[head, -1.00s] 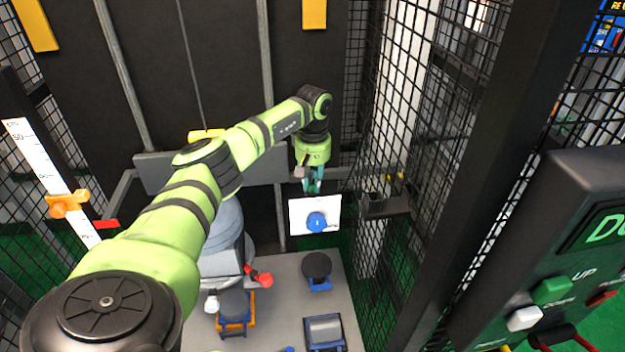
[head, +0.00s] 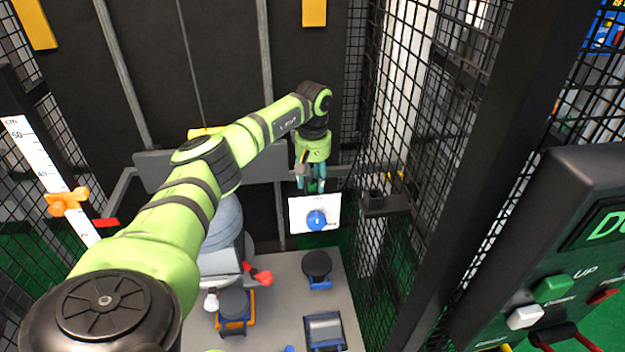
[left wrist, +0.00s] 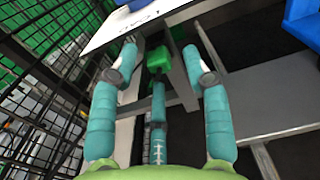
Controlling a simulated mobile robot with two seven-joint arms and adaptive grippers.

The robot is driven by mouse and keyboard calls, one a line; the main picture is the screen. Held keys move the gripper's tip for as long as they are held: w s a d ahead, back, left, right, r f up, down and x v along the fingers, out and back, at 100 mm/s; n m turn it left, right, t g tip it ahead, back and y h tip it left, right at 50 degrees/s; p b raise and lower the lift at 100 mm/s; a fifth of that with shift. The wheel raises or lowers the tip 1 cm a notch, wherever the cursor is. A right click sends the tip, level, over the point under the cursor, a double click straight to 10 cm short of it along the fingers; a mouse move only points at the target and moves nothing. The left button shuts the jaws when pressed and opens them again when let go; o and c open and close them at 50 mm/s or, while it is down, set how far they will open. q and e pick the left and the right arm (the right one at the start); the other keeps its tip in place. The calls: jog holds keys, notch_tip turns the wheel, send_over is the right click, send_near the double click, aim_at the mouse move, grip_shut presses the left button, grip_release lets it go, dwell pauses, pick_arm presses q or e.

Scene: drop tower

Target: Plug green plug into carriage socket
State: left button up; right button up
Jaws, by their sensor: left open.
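My left gripper (head: 312,186) hangs down near the back of the tower, just above a white panel, with its teal fingers apart. In the left wrist view the same gripper (left wrist: 163,62) is open, and a green block (left wrist: 160,60), which looks like the green plug, shows between and beyond the fingertips. I cannot tell whether any finger touches it. I cannot make out the carriage socket for certain. My right gripper is not in view.
The white panel (head: 300,208) with a blue round knob (head: 317,221) is just below the gripper. A black mesh fence (head: 430,130) stands close on the right. A grey table (head: 280,300) holds several small fixtures. A control box (head: 560,240) is at the right.

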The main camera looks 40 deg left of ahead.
pick_arm(q)
notch_tip(320, 180, up, 11)
jog(key=shift+r, duration=0.15)
dwell(0.6)
